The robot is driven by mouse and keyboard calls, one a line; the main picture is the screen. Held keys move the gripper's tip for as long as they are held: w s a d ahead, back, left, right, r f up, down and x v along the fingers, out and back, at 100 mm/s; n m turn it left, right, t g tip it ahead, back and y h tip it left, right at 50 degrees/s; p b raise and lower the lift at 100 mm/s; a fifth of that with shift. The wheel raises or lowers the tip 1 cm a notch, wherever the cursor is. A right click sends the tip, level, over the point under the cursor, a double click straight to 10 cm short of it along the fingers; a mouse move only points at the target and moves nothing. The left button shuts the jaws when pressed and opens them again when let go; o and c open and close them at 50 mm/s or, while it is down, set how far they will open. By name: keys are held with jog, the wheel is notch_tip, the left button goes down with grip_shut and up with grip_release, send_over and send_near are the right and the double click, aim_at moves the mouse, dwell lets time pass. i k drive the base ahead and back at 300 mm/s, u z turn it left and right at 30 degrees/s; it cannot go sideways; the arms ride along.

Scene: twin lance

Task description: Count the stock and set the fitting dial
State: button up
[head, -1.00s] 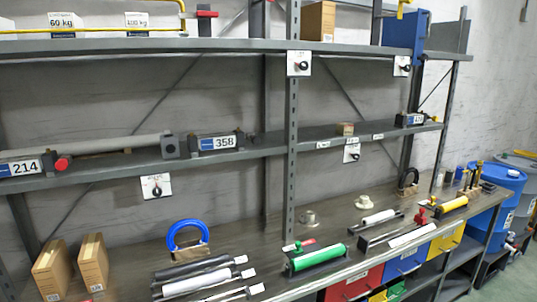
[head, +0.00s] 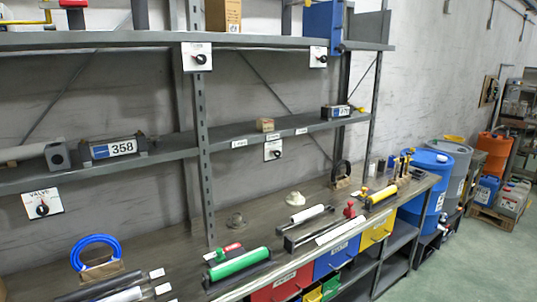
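Several white plates with black dial knobs hang on the grey shelving: an upper left dial (head: 197,57), an upper right dial (head: 318,57), a middle dial (head: 273,151), and a lower left dial (head: 42,204) whose label seems to read "VALVE". Their settings are too small to read. On the bench lie a green roller (head: 240,263), a white roller (head: 308,213), a yellow roller (head: 382,194) and dark and white rods at the front left, cut by the frame edge. A blue ring (head: 94,240) stands in a block. My gripper is not in view.
A unit marked 358 (head: 114,149) and a small tan box (head: 265,125) sit on the middle shelf (head: 225,137). Red, blue and yellow bins (head: 336,256) are under the bench. Blue and grey drums (head: 440,170) stand beyond it. The floor (head: 465,260) at right is clear.

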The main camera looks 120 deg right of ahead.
aim_at(277, 153)
jog(key=k, duration=1.6)
jog(key=z, duration=1.5)
